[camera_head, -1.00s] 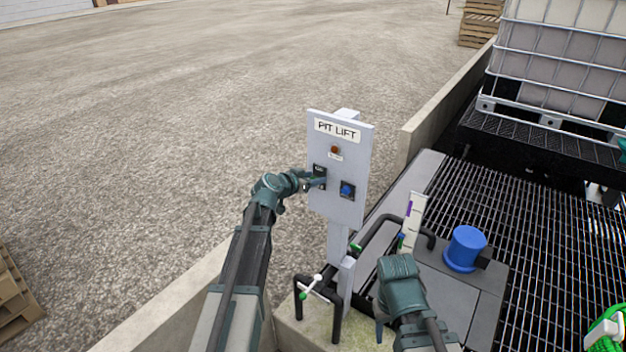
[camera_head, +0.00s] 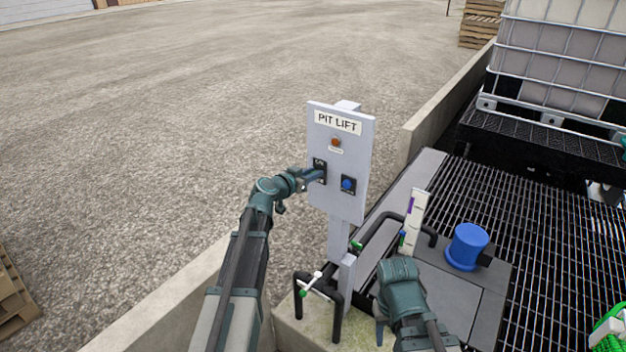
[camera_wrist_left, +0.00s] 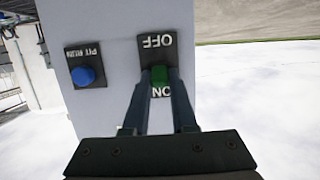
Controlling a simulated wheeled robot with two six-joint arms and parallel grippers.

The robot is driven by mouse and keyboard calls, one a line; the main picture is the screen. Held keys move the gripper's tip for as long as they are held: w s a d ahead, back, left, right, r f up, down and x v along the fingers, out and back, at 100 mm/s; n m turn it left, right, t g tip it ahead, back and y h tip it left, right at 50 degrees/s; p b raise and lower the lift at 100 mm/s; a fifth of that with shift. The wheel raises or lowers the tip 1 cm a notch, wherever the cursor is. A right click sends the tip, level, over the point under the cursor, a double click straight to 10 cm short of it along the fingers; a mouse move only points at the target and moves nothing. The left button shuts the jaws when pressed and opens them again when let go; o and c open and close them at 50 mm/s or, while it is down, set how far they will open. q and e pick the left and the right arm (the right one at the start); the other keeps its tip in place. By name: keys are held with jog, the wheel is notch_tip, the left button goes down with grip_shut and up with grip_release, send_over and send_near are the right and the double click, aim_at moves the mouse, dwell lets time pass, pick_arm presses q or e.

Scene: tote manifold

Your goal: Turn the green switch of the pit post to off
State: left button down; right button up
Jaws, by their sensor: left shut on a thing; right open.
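The pit post carries a grey panel (camera_head: 352,206) labelled PIT LIFT. Its green switch (camera_wrist_left: 160,76) sits on a black plate marked OFF and ON, which appear upside down in the left wrist view. My left gripper (camera_wrist_left: 160,80) is shut on the switch, with one finger on each side of the green knob. The knob lies between the two words, nearer ON. In the head view my left gripper (camera_head: 318,174) reaches the panel from the left and covers most of the switch. My right gripper (camera_head: 381,328) is open, low and right of the post, with its fingers mostly hidden.
A blue button (camera_head: 347,184) sits right of the switch, and a round orange-red lamp (camera_head: 336,142) above it. Black pipes (camera_head: 337,318) with a white-and-green handle stand below. A blue cylinder (camera_head: 466,247) and metal grating lie to the right. Gravel to the left is open.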

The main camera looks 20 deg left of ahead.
pick_arm(q)
jog(key=shift+s+f+t+h+b, duration=0.1)
jog(key=shift+f+t+h+b, duration=0.4)
jog(key=shift+t+b, duration=1.75)
jog(key=shift+w+f+t+h+b, duration=0.1)
jog(key=shift+f+t+h+b, duration=0.45)
jog(key=shift+b, duration=3.15)
jog(key=shift+s+f+t+h+b, duration=0.1)
jog(key=shift+f+t+h+b, duration=0.3)
jog(key=shift+t+b, duration=1.85)
jog(key=shift+r+g+b, duration=0.1)
jog(key=shift+g+b, duration=0.65)
jog(key=c, duration=0.7)
grip_release()
jog(key=shift+b+v, duration=3.45)
jog(key=shift+v, duration=3.45)
